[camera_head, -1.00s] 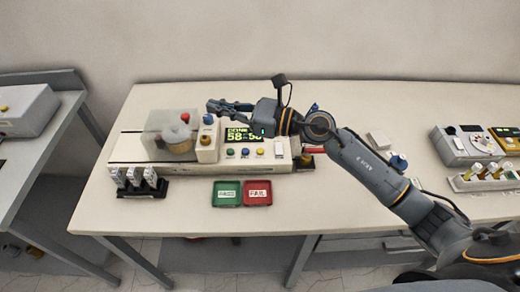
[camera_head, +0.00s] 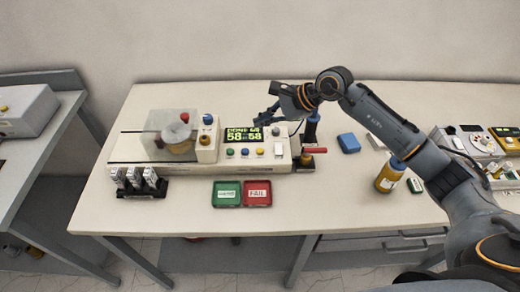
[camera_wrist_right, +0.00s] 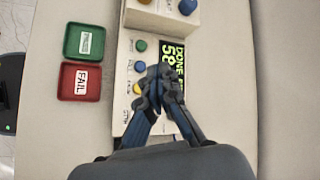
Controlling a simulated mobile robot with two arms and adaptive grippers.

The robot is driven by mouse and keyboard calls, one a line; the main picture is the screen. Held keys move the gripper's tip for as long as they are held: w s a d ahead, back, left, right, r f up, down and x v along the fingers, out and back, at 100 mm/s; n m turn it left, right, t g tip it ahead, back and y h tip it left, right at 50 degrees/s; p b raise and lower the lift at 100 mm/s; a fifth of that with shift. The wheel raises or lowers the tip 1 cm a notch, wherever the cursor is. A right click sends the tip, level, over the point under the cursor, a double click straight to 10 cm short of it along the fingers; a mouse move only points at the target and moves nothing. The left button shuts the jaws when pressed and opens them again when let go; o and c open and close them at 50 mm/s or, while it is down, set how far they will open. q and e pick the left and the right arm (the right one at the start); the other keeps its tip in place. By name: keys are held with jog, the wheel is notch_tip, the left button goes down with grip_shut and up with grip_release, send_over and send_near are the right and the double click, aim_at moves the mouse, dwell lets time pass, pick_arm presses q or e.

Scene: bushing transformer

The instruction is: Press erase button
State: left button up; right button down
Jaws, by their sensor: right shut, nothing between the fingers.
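The tester (camera_head: 215,160) is a long cream device on the table. Its lit screen (camera_head: 244,134) reads DONE with 58 values. Below the screen are a green button (camera_head: 230,152), a blue button (camera_head: 245,152) and a yellow button (camera_head: 260,151); their labels are too small to read, so I cannot tell which is erase. My right gripper (camera_head: 261,119) is shut and empty above the screen's right end. In the wrist view its closed fingertips (camera_wrist_right: 160,72) appear over the screen's edge, beside the blue button (camera_wrist_right: 139,66) and yellow button (camera_wrist_right: 137,88). My left gripper is out of view.
A clear cover (camera_head: 160,130) stands on the device's left. Green (camera_head: 227,200) and red FAIL (camera_head: 257,200) trays lie in front. A blue block (camera_head: 349,143) and a yellow bottle (camera_head: 386,180) are to the right. The table's front middle is clear.

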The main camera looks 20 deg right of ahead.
aim_at(263, 151)
notch_tip(263, 151, down, 8)
jog(key=b, duration=0.3)
jog(key=shift+b, duration=0.35)
jog(key=shift+f+b, duration=0.4)
jog(key=shift+b, duration=0.05)
dwell(0.8)
jog(key=shift+f+b, duration=0.35)
jog(key=shift+b, duration=0.3)
jog(key=shift+f+b, duration=0.5)
jog(key=shift+b, duration=0.1)
dwell(0.6)
jog(key=shift+r, duration=0.9)
